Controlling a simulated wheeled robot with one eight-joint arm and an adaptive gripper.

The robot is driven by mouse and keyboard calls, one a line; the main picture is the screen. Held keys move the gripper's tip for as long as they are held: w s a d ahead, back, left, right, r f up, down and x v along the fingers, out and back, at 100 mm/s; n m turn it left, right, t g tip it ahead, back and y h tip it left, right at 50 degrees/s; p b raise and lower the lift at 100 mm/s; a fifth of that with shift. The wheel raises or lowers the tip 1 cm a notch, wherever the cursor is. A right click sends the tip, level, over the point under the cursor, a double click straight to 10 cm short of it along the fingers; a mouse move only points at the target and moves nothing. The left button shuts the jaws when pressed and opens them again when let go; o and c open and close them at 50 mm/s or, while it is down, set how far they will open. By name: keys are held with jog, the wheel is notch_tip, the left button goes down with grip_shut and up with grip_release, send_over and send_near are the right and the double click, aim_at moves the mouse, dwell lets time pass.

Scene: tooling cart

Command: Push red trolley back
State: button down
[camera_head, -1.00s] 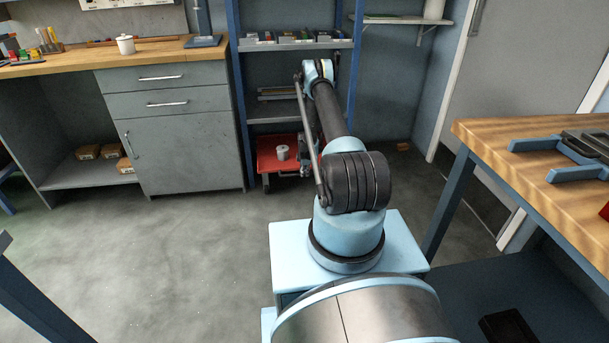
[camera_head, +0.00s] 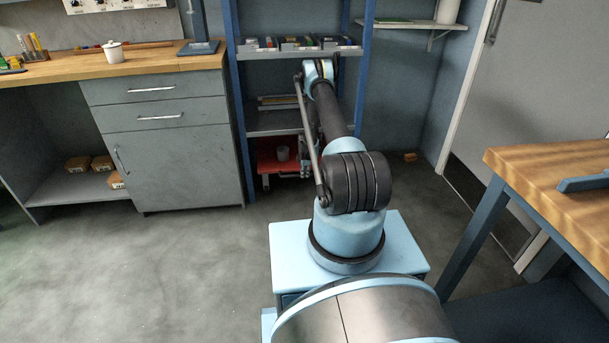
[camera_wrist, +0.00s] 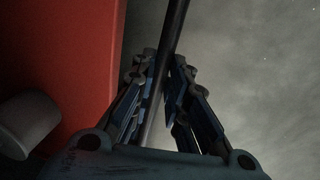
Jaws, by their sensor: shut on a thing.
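The red trolley (camera_head: 270,161) stands low under the blue shelf rack, its red top partly in the rack's shade and its right side hidden by my arm. A light cup-like item (camera_head: 283,154) sits on it. In the wrist view the red top (camera_wrist: 75,70) fills the left, with the cup-like item (camera_wrist: 27,125) at the lower left. My gripper (camera_wrist: 163,75) is shut around a dark bar (camera_wrist: 172,32) that runs along the trolley's edge. In the head view my gripper is mostly hidden behind my arm.
The blue rack (camera_head: 240,110) rises on both sides of the trolley, with a shelf above it. A grey cabinet (camera_head: 175,165) stands close on the left. A wooden-topped table (camera_head: 560,170) is on the right. The floor (camera_head: 150,260) in front is clear.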

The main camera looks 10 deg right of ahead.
jog(key=shift+w+a, duration=0.1)
jog(key=shift+w, duration=0.25)
jog(key=c, duration=1.6)
grip_release()
jog(key=shift+o, duration=0.2)
jog(key=shift+s+r, duration=0.15)
jog(key=shift+r, duration=0.25)
notch_tip(320, 180, up, 11)
jog(key=s, duration=0.2)
jog(key=shift+s, duration=0.1)
